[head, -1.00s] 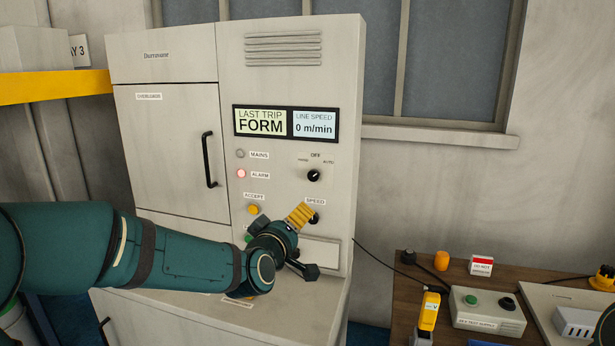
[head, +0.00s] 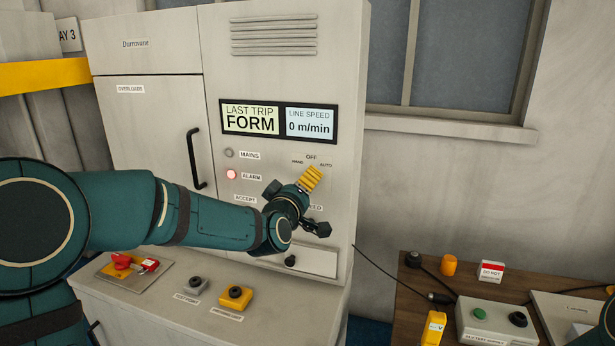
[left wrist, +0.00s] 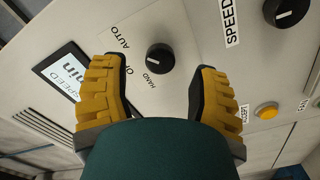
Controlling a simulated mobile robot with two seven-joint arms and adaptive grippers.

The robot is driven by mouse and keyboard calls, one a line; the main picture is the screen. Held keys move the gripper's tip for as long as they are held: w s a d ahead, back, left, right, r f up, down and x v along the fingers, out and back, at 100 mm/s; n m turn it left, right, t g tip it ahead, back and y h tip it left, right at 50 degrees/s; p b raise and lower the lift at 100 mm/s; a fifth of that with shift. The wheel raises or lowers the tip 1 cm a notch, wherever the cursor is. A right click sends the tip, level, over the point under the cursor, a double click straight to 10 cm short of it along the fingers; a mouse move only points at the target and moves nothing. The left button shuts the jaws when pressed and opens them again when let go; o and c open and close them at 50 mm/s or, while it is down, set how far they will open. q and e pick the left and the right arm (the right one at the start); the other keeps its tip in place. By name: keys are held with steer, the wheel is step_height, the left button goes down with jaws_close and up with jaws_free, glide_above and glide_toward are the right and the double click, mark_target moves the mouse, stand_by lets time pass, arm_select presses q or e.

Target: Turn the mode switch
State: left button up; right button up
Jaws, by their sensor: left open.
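The mode switch is a round black knob (left wrist: 160,57) on the grey cabinet front, ringed by HAND, OFF and AUTO labels. In the left wrist view its white mark points toward OFF. My left gripper (left wrist: 157,80) is open, its yellow ribbed fingers on either side of the switch in that view, with a visible gap to each. I cannot tell how far the fingertips are from the panel. In the head view my left gripper (head: 312,178) covers the knob, and only its labels show above the fingers.
The speed knob (left wrist: 290,10) and yellow accept button (left wrist: 266,111) are close by on the panel. A display (head: 279,121) sits above. The ledge below carries a red switch (head: 124,262) and a yellow button box (head: 235,298). A brown bench (head: 405,300) stands right.

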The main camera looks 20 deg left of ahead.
arm_select(q)
steer(key=w+p, duration=0.1)
steer(key=w, duration=0.1)
steer(key=shift+w, duration=0.4)
arm_select(e)
steer(key=shift+w+r, duration=0.35)
steer(key=shift+r, duration=0.55)
arm_select(q)
steer(key=shift+w, duration=0.1)
arm_select(e)
steer(key=shift+f, duration=0.3)
arm_select(q)
steer(key=c, duration=0.9)
steer(key=shift+c, duration=0.2)
arm_select(e)
steer(key=shift+f, duration=0.1)
